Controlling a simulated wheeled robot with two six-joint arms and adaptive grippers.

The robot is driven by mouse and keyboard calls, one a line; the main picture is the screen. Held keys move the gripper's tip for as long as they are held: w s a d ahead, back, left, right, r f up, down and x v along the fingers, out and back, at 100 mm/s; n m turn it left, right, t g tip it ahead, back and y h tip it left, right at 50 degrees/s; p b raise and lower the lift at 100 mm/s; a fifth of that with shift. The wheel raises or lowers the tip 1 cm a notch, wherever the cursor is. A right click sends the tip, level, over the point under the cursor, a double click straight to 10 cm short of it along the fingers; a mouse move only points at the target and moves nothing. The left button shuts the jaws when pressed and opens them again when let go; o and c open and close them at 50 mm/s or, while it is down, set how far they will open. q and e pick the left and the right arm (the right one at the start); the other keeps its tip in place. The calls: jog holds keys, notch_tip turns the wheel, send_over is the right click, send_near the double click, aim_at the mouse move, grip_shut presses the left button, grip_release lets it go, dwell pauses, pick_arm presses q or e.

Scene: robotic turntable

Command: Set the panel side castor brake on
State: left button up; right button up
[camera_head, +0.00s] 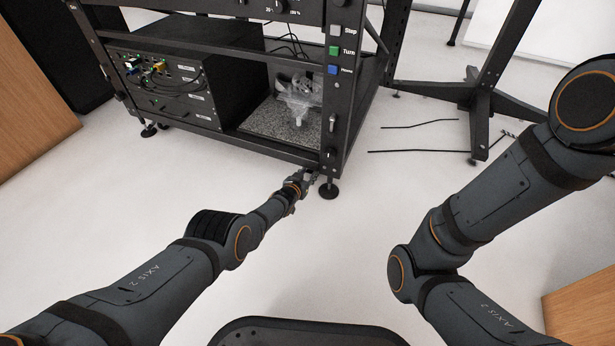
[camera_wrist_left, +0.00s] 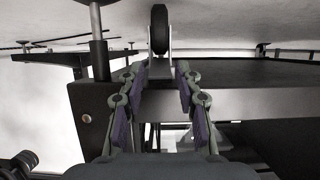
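The black rack frame (camera_head: 230,148) stands on the floor, its near right corner on a levelling foot (camera_head: 328,190). My left gripper (camera_head: 308,178) is low at this corner, just left of the foot. In the left wrist view my left gripper (camera_wrist_left: 158,88) is open, with a finger on each side and nothing clearly held. A castor (camera_wrist_left: 160,28) with a dark wheel and a grey metal bracket shows between and beyond the fingertips. The foot's rod (camera_wrist_left: 97,40) is to its left. I cannot make out the brake's position. My right gripper is out of view.
The frame's lower rail (camera_wrist_left: 235,103) lies close beyond the right finger. A black stand (camera_head: 478,100) with splayed legs is on the right, with thin dark rods (camera_head: 415,151) on the floor. The pale floor (camera_head: 130,190) left of my left arm is clear.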

pick_arm(q)
grip_shut()
notch_tip(320, 180, down, 2)
jog(key=t+b, duration=0.2)
jog(key=b, duration=0.2)
jog(key=shift+s+a+f+h, duration=0.1)
jog(key=shift+s+h, duration=0.05)
jog(key=shift+h, duration=0.15)
jog(key=shift+r+t+b, duration=0.2)
jog(key=shift+t+b, duration=0.2)
jog(key=shift+b, duration=0.05)
grip_release()
